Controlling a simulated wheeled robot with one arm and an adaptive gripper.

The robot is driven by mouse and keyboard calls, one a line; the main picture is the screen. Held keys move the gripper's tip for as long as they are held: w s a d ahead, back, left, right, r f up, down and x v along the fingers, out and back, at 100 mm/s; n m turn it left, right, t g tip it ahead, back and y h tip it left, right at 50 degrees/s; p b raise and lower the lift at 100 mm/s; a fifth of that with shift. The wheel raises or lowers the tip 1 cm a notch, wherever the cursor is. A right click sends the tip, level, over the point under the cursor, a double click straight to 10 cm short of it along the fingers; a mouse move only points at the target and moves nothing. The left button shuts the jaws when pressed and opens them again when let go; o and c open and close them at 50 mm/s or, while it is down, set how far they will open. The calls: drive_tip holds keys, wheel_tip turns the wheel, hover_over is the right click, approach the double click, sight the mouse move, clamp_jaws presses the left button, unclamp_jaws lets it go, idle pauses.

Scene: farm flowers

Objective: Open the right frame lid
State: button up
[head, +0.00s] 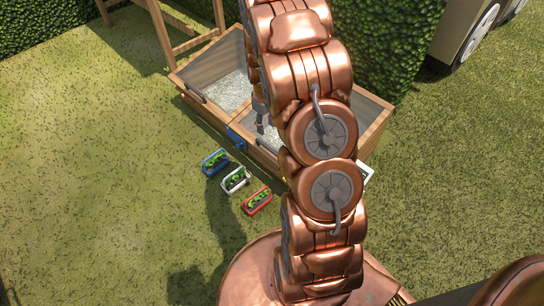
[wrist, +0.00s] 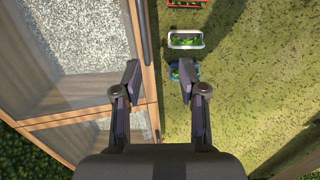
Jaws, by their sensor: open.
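A wooden frame box with glazed panes stands on the grass. In the head view its left lid (head: 200,70) shows pale gravel beneath. The right lid (wrist: 80,50) fills the upper left of the wrist view and appears closed. A grey bar handle (wrist: 147,35) runs along its front edge. Another grey handle (wrist: 156,125) is on the left lid's front edge. My gripper (wrist: 160,72) is open and empty. In the wrist view its left finger overlaps the frame and its right finger overlaps the grass. My arm hides much of the right lid in the head view.
Blue (head: 215,162), white (head: 236,180) and red (head: 257,200) planters with green plants sit on the grass in front of the frame. A wooden structure (head: 158,25) rises behind the left lid. A hedge (head: 378,45) stands behind. The left grass is clear.

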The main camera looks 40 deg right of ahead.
drive_tip(key=b, duration=0.3)
hover_over(272, 150)
wheel_tip(272, 150, down, 9)
drive_tip(key=shift+f, duration=0.2)
drive_tip(key=shift+f+b, duration=1.35)
drive_tip(key=shift+f, duration=2.55)
clamp_jaws()
